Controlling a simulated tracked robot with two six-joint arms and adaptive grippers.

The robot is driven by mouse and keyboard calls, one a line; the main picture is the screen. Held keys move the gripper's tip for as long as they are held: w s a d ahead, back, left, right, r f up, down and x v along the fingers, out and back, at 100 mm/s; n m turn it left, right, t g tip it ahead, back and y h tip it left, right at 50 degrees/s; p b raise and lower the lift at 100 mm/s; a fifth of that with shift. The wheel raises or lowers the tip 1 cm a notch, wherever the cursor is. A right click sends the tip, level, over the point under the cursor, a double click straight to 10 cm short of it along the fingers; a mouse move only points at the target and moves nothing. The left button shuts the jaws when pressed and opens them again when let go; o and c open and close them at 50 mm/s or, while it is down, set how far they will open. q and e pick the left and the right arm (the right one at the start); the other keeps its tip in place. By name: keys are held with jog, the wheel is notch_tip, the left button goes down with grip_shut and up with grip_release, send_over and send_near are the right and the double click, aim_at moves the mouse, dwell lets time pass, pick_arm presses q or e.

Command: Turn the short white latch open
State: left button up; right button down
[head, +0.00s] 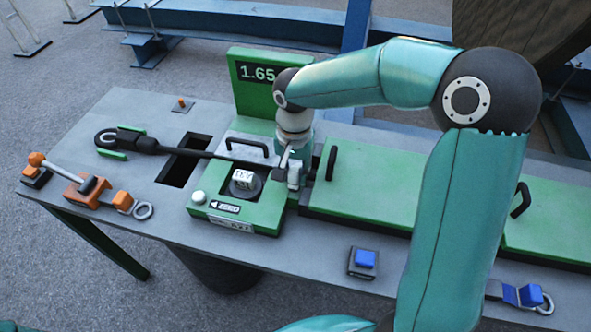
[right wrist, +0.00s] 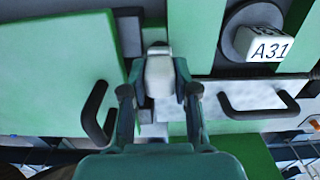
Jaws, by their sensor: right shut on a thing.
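The short white latch (right wrist: 159,74) sits between the two fingers of my right gripper (right wrist: 160,88) in the right wrist view. The fingers are shut on it from both sides. My left gripper is not in view.
A black handle (head: 248,146) stands behind the dial, and a long black cable or rod (head: 165,147) runs left. A green cover with handles (head: 370,185) lies to the right. An orange clamp (head: 90,187) and a blue button (head: 364,258) sit on the grey bench.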

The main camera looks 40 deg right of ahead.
jog(key=shift+n, duration=0.5)
jog(key=n, duration=0.3)
jog(key=shift+a+n, duration=0.1)
jog(key=shift+n, duration=0.2)
jog(key=n, duration=0.9)
jog(key=shift+p, duration=0.4)
jog(key=n, duration=0.4)
jog(key=shift+p, duration=0.35)
jog(key=shift+n, duration=0.4)
jog(key=c, duration=0.9)
grip_release()
